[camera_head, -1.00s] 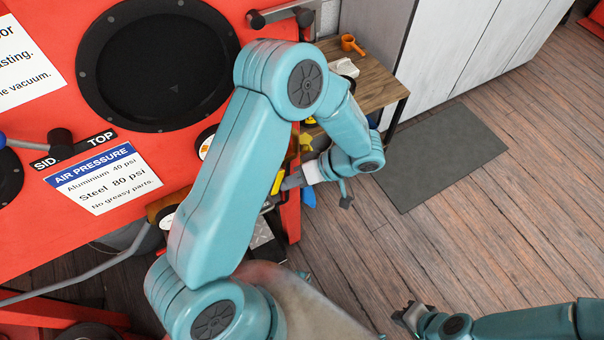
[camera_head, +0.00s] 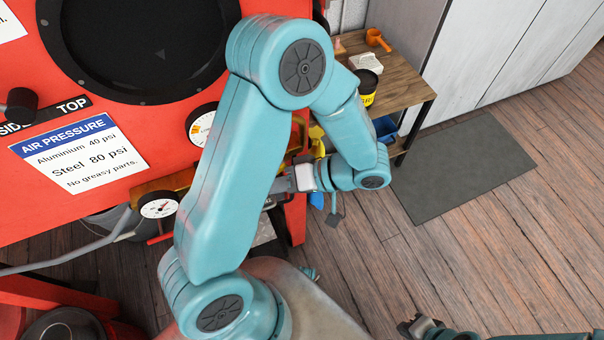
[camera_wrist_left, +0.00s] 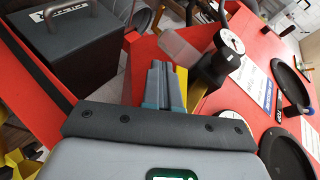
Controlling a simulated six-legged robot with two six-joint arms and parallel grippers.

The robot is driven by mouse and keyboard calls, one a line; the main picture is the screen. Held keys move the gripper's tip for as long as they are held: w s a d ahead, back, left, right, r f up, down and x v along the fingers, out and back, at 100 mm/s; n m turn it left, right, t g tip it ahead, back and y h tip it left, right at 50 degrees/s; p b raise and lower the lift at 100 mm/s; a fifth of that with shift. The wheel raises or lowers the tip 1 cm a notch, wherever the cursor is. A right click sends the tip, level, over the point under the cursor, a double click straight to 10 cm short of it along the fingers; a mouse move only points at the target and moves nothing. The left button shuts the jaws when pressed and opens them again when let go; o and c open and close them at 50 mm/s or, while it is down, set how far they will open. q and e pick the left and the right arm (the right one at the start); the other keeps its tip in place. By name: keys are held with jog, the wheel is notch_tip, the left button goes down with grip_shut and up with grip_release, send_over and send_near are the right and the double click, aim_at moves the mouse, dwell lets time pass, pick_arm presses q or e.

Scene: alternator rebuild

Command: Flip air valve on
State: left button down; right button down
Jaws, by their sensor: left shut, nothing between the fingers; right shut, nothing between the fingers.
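A red blasting cabinet (camera_head: 110,205) fills the left of the head view. On its front are a brass-coloured pipe block (camera_head: 180,182), a lower gauge (camera_head: 158,205) and a red handle-like bar (camera_head: 160,238); I cannot tell which part is the air valve. My left gripper (camera_head: 280,187) is at the cabinet's right side, mostly hidden by my arm. In the left wrist view its fingers (camera_wrist_left: 163,85) are together and empty, in front of a yellow part (camera_wrist_left: 181,82). I cannot tell whether they touch it. My right gripper (camera_head: 407,326) is shut, low over the floor.
An upper gauge (camera_head: 203,125) and an air pressure sign (camera_head: 80,152) are on the cabinet. A dark mat (camera_head: 460,165) lies on open floor. A dark case (camera_wrist_left: 70,45) stands left of my left gripper.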

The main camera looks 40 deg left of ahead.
pick_arm(q)
jog(key=shift+s+a+r+g+y+b, duration=0.3)
jog(key=shift+s+r+g+b, duration=0.2)
jog(key=shift+s+r+b, duration=0.1)
jog(key=shift+r, duration=0.1)
dwell(0.4)
jog(key=w+d+f+b, duration=0.4)
jog(key=w+d+f, duration=0.2)
jog(key=f, duration=0.2)
jog(key=shift+d+f, duration=0.25)
jog(key=shift+d, duration=0.1)
